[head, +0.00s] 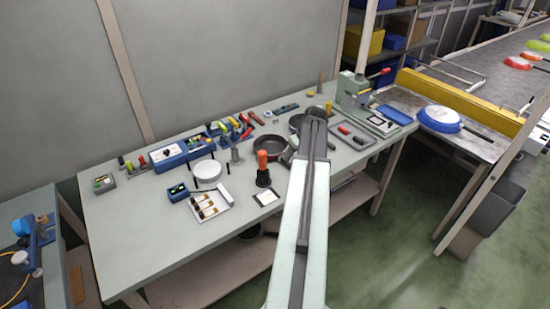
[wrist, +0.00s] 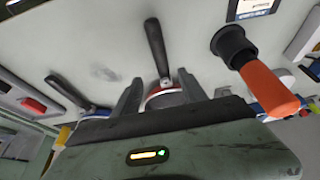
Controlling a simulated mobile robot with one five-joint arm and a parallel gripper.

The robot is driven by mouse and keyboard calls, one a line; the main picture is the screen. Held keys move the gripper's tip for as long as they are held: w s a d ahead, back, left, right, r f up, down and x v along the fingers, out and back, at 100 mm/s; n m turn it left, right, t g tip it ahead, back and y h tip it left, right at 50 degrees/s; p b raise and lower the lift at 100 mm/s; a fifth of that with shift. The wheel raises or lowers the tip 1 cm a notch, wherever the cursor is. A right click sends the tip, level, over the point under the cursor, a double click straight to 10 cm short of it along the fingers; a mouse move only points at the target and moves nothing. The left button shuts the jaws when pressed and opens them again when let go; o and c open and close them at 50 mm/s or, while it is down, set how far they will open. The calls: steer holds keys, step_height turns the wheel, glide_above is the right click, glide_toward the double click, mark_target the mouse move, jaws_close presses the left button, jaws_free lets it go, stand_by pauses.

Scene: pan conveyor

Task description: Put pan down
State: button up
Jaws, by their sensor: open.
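A dark pan with a brownish inside (head: 267,150) sits on the workbench, just left of the end of my arm. A second dark pan (head: 296,121) lies behind it, partly hidden by my arm. In the wrist view my gripper (wrist: 160,93) is open, its two dark fingers spread apart. A black pan handle (wrist: 156,45) with a red piece at its base shows between and beyond the fingers. Another black handle (wrist: 68,92) lies to the left of the fingers. The pan bodies are mostly hidden behind the gripper there.
An orange-handled tool (wrist: 268,88) stands close right of the gripper, also in the head view (head: 263,168). The workbench (head: 150,243) holds tools, a blue box and a green press (head: 352,92). A blue pan (head: 439,119) lies on the metal table at right.

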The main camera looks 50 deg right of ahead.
mark_target(280, 156)
steer(key=b+x, duration=0.2)
steer(key=shift+f, duration=0.25)
steer(key=b+x, duration=0.5)
steer(key=shift+w+f, duration=0.1)
steer(key=shift+w, duration=0.25)
steer(key=shift+a, duration=0.1)
jaws_close()
stand_by(0.9)
